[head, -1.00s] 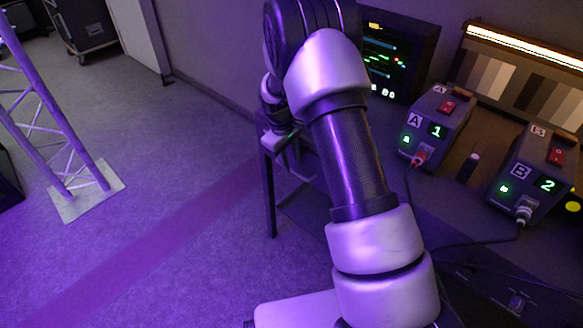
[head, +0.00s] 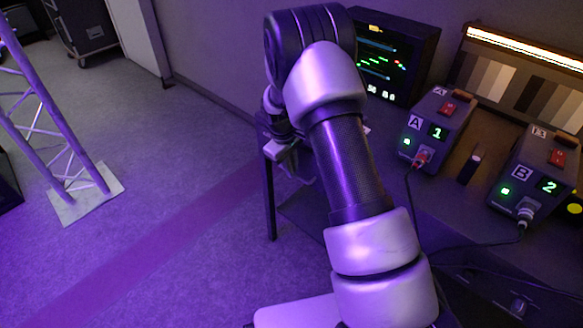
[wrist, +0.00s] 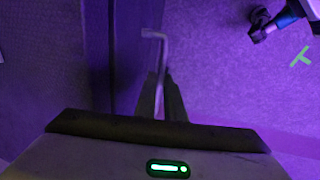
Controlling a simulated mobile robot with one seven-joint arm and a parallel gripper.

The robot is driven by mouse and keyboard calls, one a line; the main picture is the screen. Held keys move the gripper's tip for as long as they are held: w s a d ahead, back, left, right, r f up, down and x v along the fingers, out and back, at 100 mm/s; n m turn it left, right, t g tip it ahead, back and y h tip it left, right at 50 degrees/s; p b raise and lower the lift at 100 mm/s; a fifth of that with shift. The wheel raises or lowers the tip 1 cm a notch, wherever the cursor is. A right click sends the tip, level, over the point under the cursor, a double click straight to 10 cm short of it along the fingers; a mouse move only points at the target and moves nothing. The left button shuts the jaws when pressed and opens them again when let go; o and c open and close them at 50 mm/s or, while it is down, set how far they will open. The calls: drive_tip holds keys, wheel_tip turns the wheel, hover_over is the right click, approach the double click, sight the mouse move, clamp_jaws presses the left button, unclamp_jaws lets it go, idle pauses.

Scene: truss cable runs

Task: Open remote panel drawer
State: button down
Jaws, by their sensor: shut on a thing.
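In the wrist view, the two dark fingers of my gripper (wrist: 160,90) are closed around a thin pale bar handle (wrist: 163,52). The handle's bent end shows beyond the fingertips, beside a dark panel face (wrist: 128,50) on the left. The panel looks like the drawer front, but the shadow hides its edges, so I cannot tell how far it is open. In the head view, my gripper (head: 284,152) is small and partly hidden by my arm, by the left end of the desk. The drawer cannot be made out there.
The desk (head: 450,195) carries a monitor (head: 390,62), control box A (head: 437,117), control box B (head: 537,168) and a lit grey-scale chart (head: 525,85). Cables run from both boxes. The floor left of the desk is clear up to a truss tower (head: 50,130).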

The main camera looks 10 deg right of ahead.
drive_tip(key=s+a, duration=1)
drive_tip(key=a, duration=0.4)
drive_tip(key=s+a, duration=1)
drive_tip(key=a, duration=0.3)
drive_tip(key=shift+a, duration=0.35)
drive_tip(key=shift+s, duration=0.1)
drive_tip(key=c, duration=1.8)
unclamp_jaws()
drive_tip(key=shift+c, duration=0.2)
wheel_tip(320, 180, up, 17)
drive_tip(key=s+a+p, duration=0.2)
drive_tip(key=p, duration=0.1)
drive_tip(key=shift+a, duration=0.4)
drive_tip(key=shift+s, duration=0.1)
